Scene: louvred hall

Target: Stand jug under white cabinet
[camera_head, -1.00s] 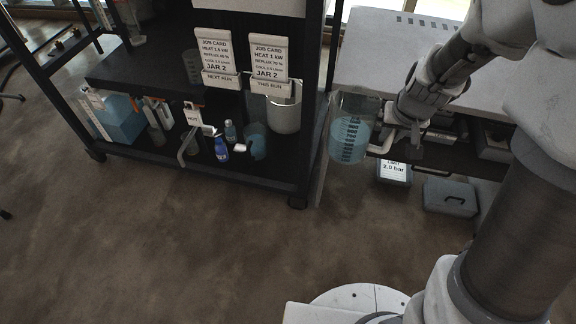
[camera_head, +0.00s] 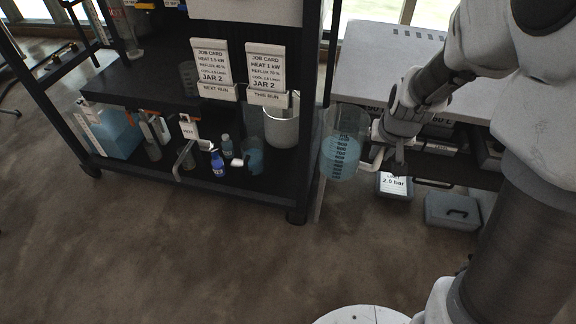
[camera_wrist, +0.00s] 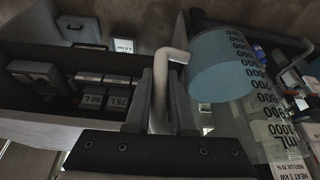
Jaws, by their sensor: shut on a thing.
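A clear graduated jug (camera_head: 343,145) with blue liquid hangs in the air in the head view, roughly upright, between the dark rack and the white-topped bench. My gripper (camera_head: 384,143) is shut on its white handle, at the jug's right side. In the wrist view the white handle (camera_wrist: 160,92) is between the two dark fingers of my gripper (camera_wrist: 162,110), and the jug (camera_wrist: 228,68) shows beside them. A white box-like body (camera_head: 246,10) at the top of the rack may be the white cabinet; only its lower part shows.
The dark rack (camera_head: 255,188) holds job cards (camera_head: 267,75), a blue bottle (camera_head: 218,163), a beaker (camera_head: 253,155) and a white pot (camera_head: 282,123). The bench (camera_head: 415,60) is at right, with grey boxes (camera_head: 452,210) beneath. The floor in front is clear.

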